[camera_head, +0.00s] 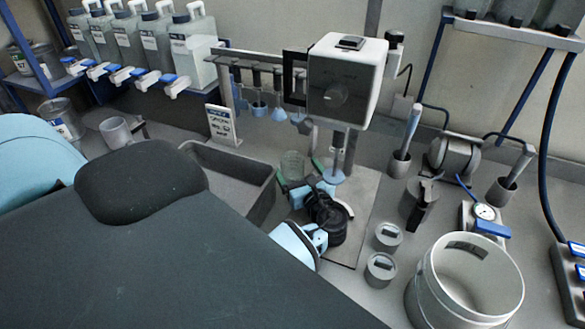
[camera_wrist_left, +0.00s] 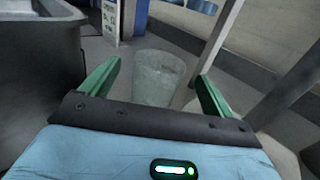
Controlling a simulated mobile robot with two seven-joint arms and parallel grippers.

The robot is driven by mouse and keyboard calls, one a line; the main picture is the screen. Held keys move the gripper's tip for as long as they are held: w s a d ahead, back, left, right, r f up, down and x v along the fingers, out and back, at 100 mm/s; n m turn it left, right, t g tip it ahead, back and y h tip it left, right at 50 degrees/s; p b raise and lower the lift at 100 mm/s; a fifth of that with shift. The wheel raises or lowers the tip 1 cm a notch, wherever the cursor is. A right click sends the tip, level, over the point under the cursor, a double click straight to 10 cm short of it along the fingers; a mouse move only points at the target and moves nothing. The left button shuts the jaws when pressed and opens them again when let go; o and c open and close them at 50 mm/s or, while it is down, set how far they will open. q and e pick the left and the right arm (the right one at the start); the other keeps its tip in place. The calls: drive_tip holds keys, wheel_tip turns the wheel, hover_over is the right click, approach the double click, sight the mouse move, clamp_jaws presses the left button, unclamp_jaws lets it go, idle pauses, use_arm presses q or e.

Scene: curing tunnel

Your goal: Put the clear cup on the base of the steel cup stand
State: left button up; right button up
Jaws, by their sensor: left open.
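The clear cup (camera_head: 293,165) stands upright just right of the dark tray. In the left wrist view the cup (camera_wrist_left: 160,78) shows between the two green fingers, with a gap on each side. My left gripper (camera_head: 300,172) is open around or just short of it; I cannot tell how deep the cup sits between the fingers. A flat steel base plate (camera_head: 362,192) lies right of the gripper, under a boxy stirrer head; I take it for the base of the steel cup stand. My left wrist hides part of it. My right gripper is not in view.
The dark tray (camera_head: 262,200) is to the left. Small grey weights (camera_head: 380,270) and a white bucket (camera_head: 500,290) stand to the right. Another clear beaker (camera_head: 115,132) is far left.

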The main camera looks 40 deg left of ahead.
sight(288, 154)
use_arm(q)
drive_tip(key=x, duration=0.4)
drive_tip(key=shift+a+f, duration=0.1)
drive_tip(key=shift+f, duration=0.05)
drive_tip(key=c, duration=1.1)
drive_tip(key=shift+c, duration=0.2)
drive_tip(key=shift+w+r, duration=0.1)
drive_tip(key=shift+r, duration=0.1)
